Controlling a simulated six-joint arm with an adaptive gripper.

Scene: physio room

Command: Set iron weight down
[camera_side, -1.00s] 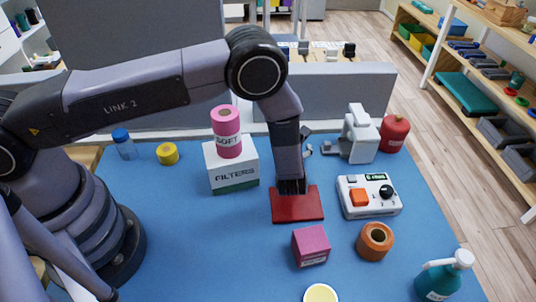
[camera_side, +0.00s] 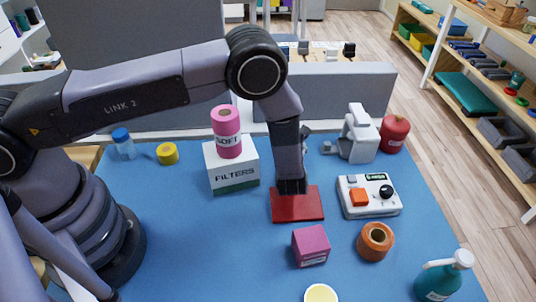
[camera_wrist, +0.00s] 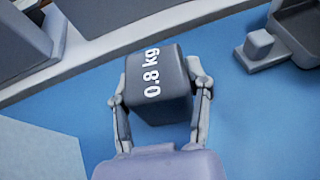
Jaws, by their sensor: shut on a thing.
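In the wrist view, the iron weight (camera_wrist: 158,92) is a dark grey block marked "0.8 kg". My gripper (camera_wrist: 159,104) has a finger on each side of it and is shut on it. In the side view, my gripper (camera_side: 291,186) points down at the back part of a flat red pad (camera_side: 298,208). The dark end of the wrist hides most of the weight there. I cannot tell whether the weight touches the pad.
A white control box (camera_side: 352,210) stands to the right, and a magenta cube (camera_side: 311,245) in front. Blue mat is clear at front left.

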